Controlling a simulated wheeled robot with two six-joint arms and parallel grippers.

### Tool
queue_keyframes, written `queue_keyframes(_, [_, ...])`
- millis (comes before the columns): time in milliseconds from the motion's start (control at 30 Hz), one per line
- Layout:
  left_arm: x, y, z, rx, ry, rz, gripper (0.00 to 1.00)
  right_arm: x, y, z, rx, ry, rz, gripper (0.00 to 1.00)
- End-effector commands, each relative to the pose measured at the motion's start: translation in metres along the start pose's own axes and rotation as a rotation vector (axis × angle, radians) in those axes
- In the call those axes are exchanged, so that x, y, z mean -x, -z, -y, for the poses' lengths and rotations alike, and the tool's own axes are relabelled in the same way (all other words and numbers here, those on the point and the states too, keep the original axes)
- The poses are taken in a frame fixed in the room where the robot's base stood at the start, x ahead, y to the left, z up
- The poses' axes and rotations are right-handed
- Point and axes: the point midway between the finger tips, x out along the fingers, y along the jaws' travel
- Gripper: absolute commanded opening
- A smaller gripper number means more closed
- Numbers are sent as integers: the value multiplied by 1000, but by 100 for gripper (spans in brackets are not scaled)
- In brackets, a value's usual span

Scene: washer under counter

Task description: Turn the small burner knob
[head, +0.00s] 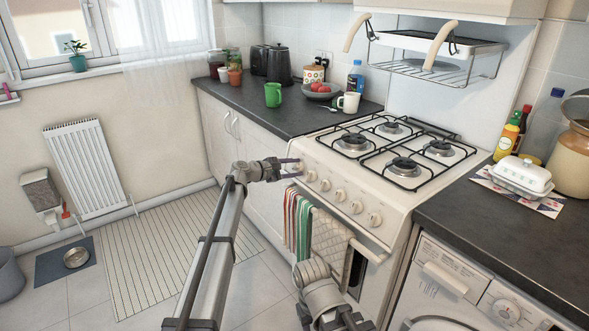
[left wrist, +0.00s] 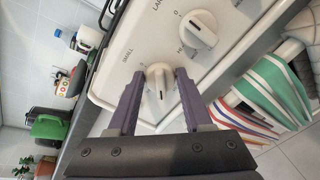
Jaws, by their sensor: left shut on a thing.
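The small burner knob (left wrist: 158,78) is white with a dark pointer line and sits beside the printed word SMALL on the cream stove front (left wrist: 110,80). My left gripper (head: 292,167) reaches the leftmost end of the knob row in the head view. In the left wrist view its two purple fingers (left wrist: 156,98) stand on either side of the small knob, shut on it. In the head view the fingers mostly cover this knob. Part of my right arm shows at the bottom of the head view; its fingers are not visible.
A neighbouring knob (left wrist: 190,28) is close beside the gripped one, and several more run to the right. Striped towels (head: 297,220) and a patterned cloth (head: 331,243) hang below. The hob (head: 390,150) is empty. A dark counter (head: 300,118) with mugs lies to the left.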

Motion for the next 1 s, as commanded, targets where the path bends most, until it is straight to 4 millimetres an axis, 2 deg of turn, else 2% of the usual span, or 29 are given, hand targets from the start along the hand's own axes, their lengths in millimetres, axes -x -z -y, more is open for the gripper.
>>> queue_keyframes(33, [0, 0, 0, 0, 1, 0, 36, 0, 0, 0, 0, 0, 0, 50])
queue_keyframes(367, [0, 0, 0, 0, 1, 0, 0, 0, 0, 0, 0, 0, 0, 50])
queue_keyframes(667, [0, 0, 1, -30, 1, 0, 0, 0, 0, 0, 0, 0, 0, 50])
queue_keyframes(1000, [0, 0, 2, -258, 2, 0, 0, -1, 0, 0, 0, 0, 0, 50])
